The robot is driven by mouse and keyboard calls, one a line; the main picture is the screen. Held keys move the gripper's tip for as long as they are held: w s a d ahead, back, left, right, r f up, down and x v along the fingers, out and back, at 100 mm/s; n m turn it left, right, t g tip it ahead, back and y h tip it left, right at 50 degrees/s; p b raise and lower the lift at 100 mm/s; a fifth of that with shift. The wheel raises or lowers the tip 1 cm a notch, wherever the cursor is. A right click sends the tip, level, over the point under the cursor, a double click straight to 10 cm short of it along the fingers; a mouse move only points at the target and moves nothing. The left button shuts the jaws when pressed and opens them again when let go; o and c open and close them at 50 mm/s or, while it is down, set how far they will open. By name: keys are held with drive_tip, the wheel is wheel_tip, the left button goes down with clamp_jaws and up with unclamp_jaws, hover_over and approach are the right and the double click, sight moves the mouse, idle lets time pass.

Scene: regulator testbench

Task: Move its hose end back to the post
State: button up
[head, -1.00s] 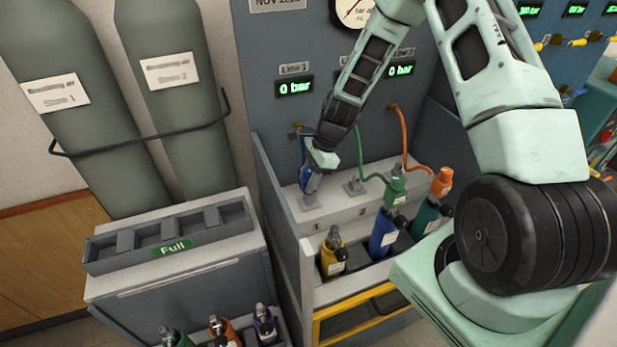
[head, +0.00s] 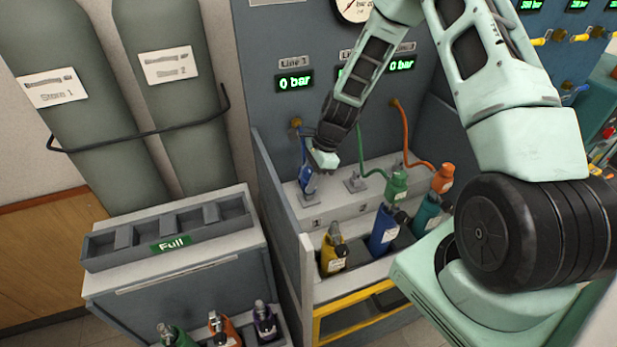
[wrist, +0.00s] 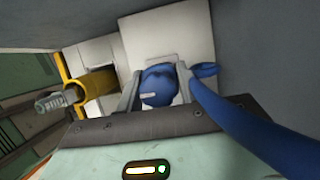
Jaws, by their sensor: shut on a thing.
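My gripper (head: 313,178) is at the left post on the bench ledge, under the Line 1 display. In the wrist view its two fingers (wrist: 159,90) are shut on the blue hose end (wrist: 160,84), which is between them. The blue hose (wrist: 262,138) runs off to the lower right there. In the head view the blue hose end (head: 308,184) is low at the post marked 1, and my gripper partly covers it. The post itself is mostly hidden, so I cannot tell whether the end is seated on it.
A yellow bottle (head: 334,254) stands in the rack in front, with a blue bottle (head: 383,230) beside it. A tray marked Full (head: 170,243) is at left. A side panel (head: 276,195) borders the bench.

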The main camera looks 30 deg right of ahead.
drive_tip(key=shift+f, duration=0.2)
drive_tip(key=o, duration=1.2)
drive_tip(key=shift+o, duration=0.2)
drive_tip(key=b+v, duration=0.3)
drive_tip(key=v, duration=1.4)
drive_tip(key=shift+r+b, duration=0.2)
drive_tip(key=shift+b, duration=0.15)
